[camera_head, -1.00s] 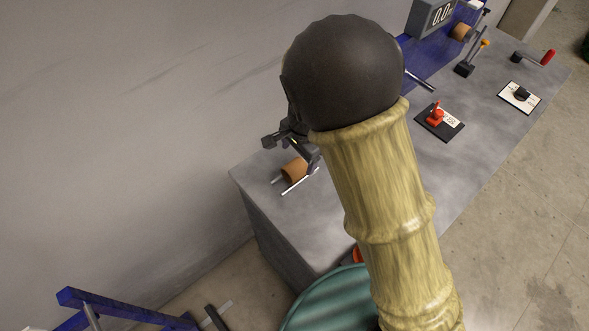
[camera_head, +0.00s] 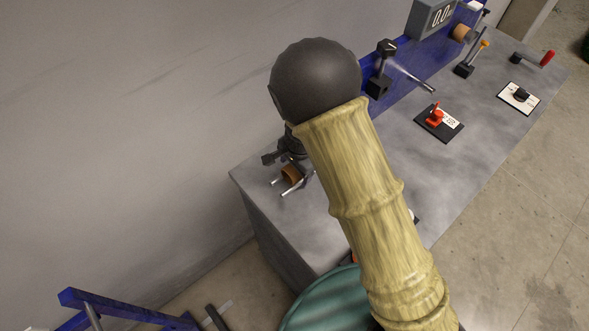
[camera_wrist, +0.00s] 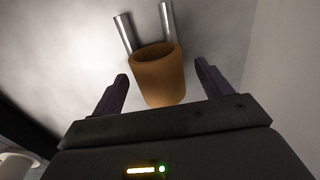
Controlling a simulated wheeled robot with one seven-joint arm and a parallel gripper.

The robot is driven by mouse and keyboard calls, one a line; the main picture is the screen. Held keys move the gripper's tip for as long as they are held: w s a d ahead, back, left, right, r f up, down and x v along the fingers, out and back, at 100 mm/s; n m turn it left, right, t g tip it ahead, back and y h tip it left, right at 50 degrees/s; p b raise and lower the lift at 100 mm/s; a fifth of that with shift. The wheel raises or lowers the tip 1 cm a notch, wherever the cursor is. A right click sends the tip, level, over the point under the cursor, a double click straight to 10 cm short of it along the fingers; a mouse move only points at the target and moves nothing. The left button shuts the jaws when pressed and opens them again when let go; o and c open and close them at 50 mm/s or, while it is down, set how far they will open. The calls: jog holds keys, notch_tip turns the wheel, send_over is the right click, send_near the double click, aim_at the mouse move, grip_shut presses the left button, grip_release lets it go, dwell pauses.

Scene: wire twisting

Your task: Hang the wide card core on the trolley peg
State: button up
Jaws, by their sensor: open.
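The brown card core (camera_head: 291,174) lies at the left end of the grey bench, partly hidden by my gripper (camera_head: 288,163). In the wrist view the core (camera_wrist: 160,82) is a short tube by two metal rods, lying between my open finger tips (camera_wrist: 161,71). The fingers stand apart on either side, with a gap to the core on both sides. A blue frame (camera_head: 120,304), which looks like the trolley, is at the lower left, cut by the picture edge. A grey post shows on it, but I cannot tell whether it is the peg.
The bench (camera_head: 400,175) carries a red-knobbed switch (camera_head: 435,116), a black-knobbed plate (camera_head: 520,94), a red-handled crank (camera_head: 547,58) and a blue machine with a display (camera_head: 440,15). A green round container (camera_head: 325,302) stands in front. A wall runs along the left.

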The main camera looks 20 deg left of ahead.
jog(key=shift+f, duration=0.3)
jog(key=c, duration=1.1)
notch_tip(320, 180, up, 10)
jog(key=shift+r, duration=0.1)
dwell(0.5)
